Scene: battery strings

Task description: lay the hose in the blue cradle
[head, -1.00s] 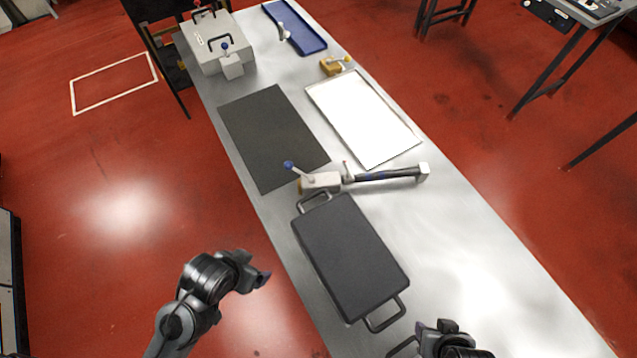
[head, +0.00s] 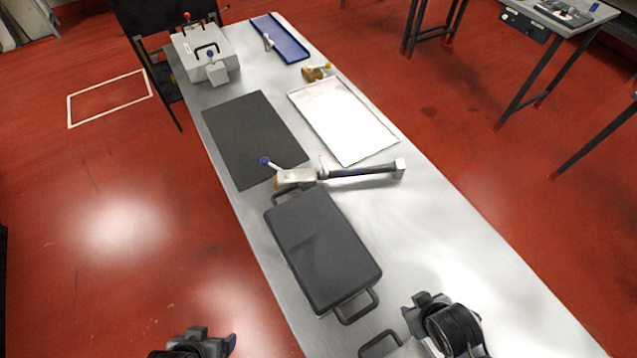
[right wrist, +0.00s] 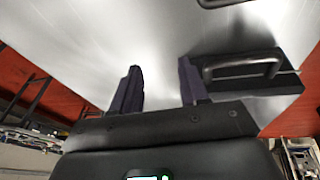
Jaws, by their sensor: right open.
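A long blue tray (head: 280,40) lies at the far end of the table and may be the blue cradle. My right gripper (head: 422,300) is above the near part of the table, right of the black case, well short of the bar. In the right wrist view its fingers (right wrist: 160,68) are apart, with nothing between them. My left gripper (head: 222,342) is off the table's left side, its jaws unclear.
A black case with handles (head: 322,250) lies on the steel table (head: 480,260). Another grey handle (head: 376,345) shows beside my right gripper. Beyond are a black mat (head: 253,138), a white tray (head: 345,120), a yellow-brown fitting (head: 316,73) and a grey box (head: 200,52). The table's right side is clear.

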